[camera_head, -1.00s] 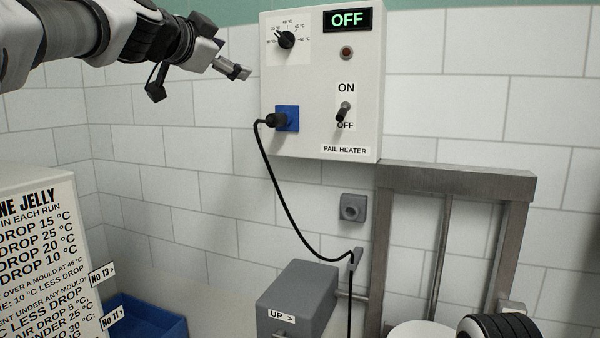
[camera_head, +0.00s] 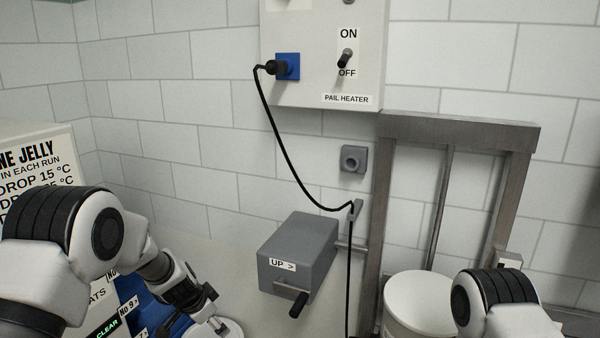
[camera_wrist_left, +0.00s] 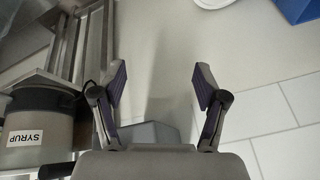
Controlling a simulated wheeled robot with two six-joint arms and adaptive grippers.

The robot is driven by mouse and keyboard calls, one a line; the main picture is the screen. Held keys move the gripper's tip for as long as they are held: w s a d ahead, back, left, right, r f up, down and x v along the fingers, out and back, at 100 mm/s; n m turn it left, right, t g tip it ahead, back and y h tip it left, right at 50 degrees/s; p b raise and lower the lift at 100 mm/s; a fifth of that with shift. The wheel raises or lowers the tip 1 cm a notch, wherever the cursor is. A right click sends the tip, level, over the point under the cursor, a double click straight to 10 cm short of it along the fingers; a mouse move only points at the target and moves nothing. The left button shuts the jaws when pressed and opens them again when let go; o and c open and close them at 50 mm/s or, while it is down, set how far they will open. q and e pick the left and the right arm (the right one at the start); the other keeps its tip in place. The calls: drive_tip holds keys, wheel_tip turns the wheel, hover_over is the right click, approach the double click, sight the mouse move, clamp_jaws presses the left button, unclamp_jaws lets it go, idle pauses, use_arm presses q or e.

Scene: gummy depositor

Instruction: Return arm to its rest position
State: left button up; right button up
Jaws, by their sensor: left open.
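My left arm comes in from the left in the head view and bends down past the sign. My left gripper (camera_head: 218,322) is low there, partly cut off by the bottom edge, beside a white round item. In the left wrist view my left gripper (camera_wrist_left: 160,84) is open, its two purple-padded fingers wide apart with nothing between them. Part of my right arm shows at the lower right of the head view. Its gripper is out of sight.
The pail heater box (camera_head: 320,85) is on the tiled wall, its black cable hanging down. A grey crank box (camera_head: 300,250) stands below. A white-lidded pail (camera_head: 420,295) is beside a metal frame (camera_head: 505,190). A blue bin (camera_head: 130,288) is behind my left arm. The wrist view shows a SYRUP pot (camera_wrist_left: 25,135).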

use_arm(q)
drive_tip(key=s+a+f+n+g+y, duration=0.1)
drive_tip(key=s+a+f+g, duration=0.1)
drive_tip(key=s+f, duration=0.9)
drive_tip(key=s+a+f+n+g+y, duration=0.1)
drive_tip(key=s+a+f+g, duration=0.2)
drive_tip(key=s+f, duration=0.85)
drive_tip(key=s+r+n, duration=0.1)
drive_tip(key=s+n, duration=0.2)
drive_tip(key=s, duration=0.6)
drive_tip(key=s+r+n+b, duration=0.1)
drive_tip(key=s+n, duration=0.3)
drive_tip(key=s, duration=0.6)
drive_tip(key=shift+s+d+r, duration=0.3)
drive_tip(key=shift+d, duration=0.1)
